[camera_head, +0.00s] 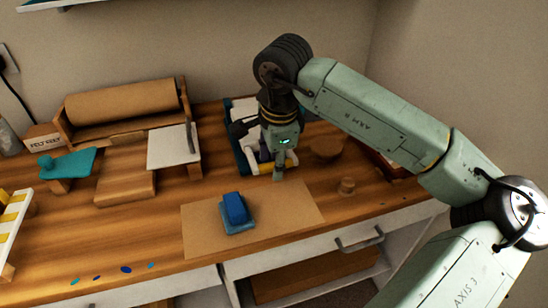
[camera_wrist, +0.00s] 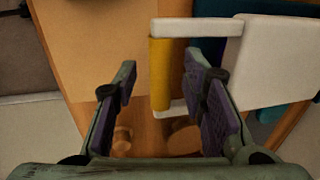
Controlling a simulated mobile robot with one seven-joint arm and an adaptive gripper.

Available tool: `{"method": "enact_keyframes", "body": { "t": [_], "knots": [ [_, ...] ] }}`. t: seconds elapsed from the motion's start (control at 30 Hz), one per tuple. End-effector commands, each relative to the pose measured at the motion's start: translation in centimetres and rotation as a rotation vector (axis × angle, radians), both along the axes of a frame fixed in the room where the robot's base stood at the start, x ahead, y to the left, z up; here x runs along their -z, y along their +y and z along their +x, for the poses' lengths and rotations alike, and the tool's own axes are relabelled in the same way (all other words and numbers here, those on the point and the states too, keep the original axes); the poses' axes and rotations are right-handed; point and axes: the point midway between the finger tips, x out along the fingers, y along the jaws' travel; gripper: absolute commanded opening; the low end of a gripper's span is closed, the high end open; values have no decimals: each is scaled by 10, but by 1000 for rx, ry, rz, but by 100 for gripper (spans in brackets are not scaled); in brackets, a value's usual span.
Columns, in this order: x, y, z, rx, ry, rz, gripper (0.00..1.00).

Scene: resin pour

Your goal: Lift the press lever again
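The press (camera_head: 240,112) stands at the back middle of the bench, with a blue-green base and white parts. My arm covers much of it in the head view. In the wrist view its lever shows as white arms (camera_wrist: 195,27) joined by a yellow handle bar (camera_wrist: 160,75). My gripper (camera_head: 278,172) is pointed down at the front of the press. In the wrist view my gripper (camera_wrist: 162,72) is open, with the yellow bar in the gap between its fingers.
A blue block (camera_head: 236,208) sits on a brown sheet (camera_head: 295,205) in front of the press. Small round wooden pieces (camera_head: 347,186) (camera_head: 326,148) stand to the right. A roll holder (camera_head: 125,103), a white sheet (camera_head: 172,147) and a teal piece (camera_head: 68,163) are left.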

Motion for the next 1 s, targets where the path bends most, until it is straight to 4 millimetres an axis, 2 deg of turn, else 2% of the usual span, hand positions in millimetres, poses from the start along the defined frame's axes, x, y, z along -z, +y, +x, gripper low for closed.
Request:
{"method": "enact_keyframes", "body": {
  "t": [0.27,0.8,1.0],
  "knots": [
    [1,0,0,0,-1,0,37],
    [1,0,0,0,-1,0,1],
    [1,0,0,0,0,0,0]
  ]
}}
